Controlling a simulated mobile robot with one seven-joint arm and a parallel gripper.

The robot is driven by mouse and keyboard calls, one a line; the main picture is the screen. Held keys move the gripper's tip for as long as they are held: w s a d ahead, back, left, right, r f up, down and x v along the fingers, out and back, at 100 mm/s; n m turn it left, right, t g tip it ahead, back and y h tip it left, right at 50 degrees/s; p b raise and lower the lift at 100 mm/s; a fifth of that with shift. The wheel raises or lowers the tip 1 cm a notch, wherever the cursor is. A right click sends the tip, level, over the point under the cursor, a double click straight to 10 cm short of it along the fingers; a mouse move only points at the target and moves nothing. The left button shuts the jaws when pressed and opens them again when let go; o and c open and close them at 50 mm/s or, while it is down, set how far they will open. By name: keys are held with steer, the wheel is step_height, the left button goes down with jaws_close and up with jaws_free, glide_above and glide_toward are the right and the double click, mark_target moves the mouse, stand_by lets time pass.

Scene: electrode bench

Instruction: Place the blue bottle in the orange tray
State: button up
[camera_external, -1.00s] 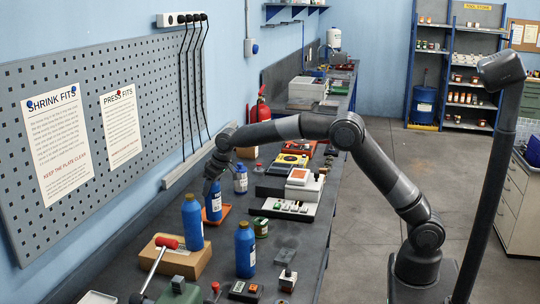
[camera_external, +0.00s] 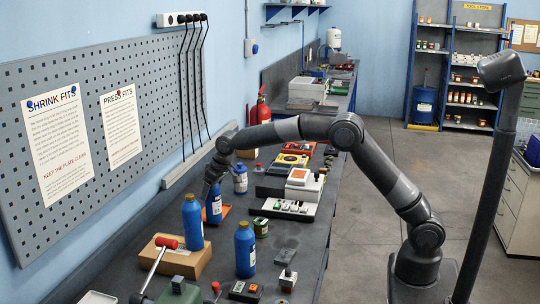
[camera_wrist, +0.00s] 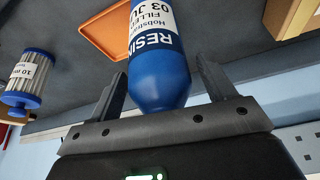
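A blue bottle with a white label (camera_external: 214,208) stands upright at the near left of the orange tray (camera_external: 228,209). My gripper (camera_external: 211,178) is at the top of this bottle, pointing down. In the wrist view the bottle (camera_wrist: 160,75) lies between the two fingers of my gripper (camera_wrist: 160,80). Narrow gaps show on both sides, so the fingers look open around it. The tray also shows there, at the upper left (camera_wrist: 103,30), partly behind the bottle. Whether the bottle's base rests on the tray or beside it is hidden.
Another blue bottle (camera_external: 193,222) stands close by at a cardboard box (camera_external: 182,262). A third (camera_external: 245,250) stands nearer the front. A green-labelled tin (camera_external: 261,228) is to the right.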

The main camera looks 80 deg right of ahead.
steer(key=shift+r, duration=0.1)
steer(key=d+v, duration=0.1)
steer(key=v, duration=1.2)
steer(key=s+a+r, duration=0.2)
steer(key=s+r, duration=0.3)
steer(key=s, duration=0.4)
steer(key=s+r, duration=0.1)
steer(key=s, duration=1.2)
steer(key=s+a+f+n, duration=0.1)
steer(key=s+f, duration=0.4)
steer(key=s, duration=0.7)
steer(key=s+a+f+t, duration=0.1)
steer(key=s+f, duration=0.3)
steer(key=s, duration=0.9)
steer(key=shift+a+f+n+y, duration=0.15)
steer(key=shift+f+n+y, duration=0.15)
steer(key=shift+f+n, duration=0.1)
